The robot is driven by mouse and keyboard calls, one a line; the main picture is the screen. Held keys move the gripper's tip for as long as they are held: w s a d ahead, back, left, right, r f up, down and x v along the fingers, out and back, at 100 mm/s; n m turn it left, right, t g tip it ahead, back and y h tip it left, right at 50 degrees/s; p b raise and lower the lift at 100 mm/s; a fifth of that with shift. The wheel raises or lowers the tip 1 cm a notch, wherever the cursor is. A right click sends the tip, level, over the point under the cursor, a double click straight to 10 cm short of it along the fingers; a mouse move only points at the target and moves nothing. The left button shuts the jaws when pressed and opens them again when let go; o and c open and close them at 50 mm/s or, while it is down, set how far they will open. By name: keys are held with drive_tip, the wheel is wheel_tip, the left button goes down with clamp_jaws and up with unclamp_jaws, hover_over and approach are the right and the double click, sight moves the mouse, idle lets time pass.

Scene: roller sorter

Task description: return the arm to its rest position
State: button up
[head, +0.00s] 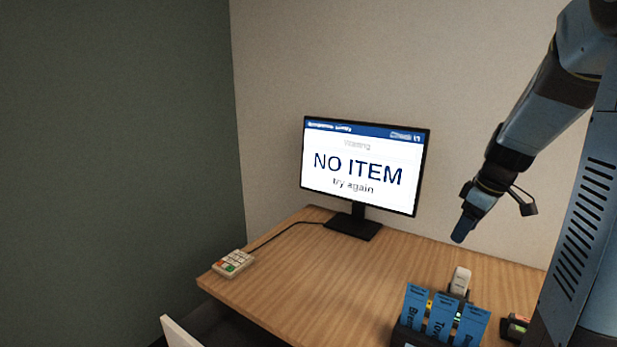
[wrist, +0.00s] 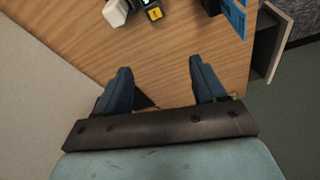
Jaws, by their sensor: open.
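My gripper (head: 464,226) hangs at the end of my blue arm on the right of the head view, above the back part of the wooden desk (head: 290,275). In the wrist view its two blue fingers (wrist: 161,85) stand wide apart with only bare desk between them. It holds nothing and is clear of the things on the desk.
A monitor (head: 362,165) reading "NO ITEM, try again" stands at the back. A keypad (head: 233,263) lies at the left edge. A holder with blue cards (head: 440,318), a white device (head: 460,280) and a small dark device (head: 515,328) are at the front right. The desk's middle is clear.

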drive_tip(key=s+a+r+m+t+h, duration=0.1)
drive_tip(key=s+a+r+m, duration=0.3)
drive_tip(key=s+a, duration=0.3)
drive_tip(key=s+a+r+m+t, duration=0.2)
drive_tip(key=s+a+r+m, duration=0.2)
drive_tip(key=s, duration=0.8)
drive_tip(key=shift+s+a+r+h, duration=0.35)
drive_tip(key=shift+a+r, duration=0.45)
drive_tip(key=shift+a, duration=0.6)
drive_tip(key=shift+w, duration=0.1)
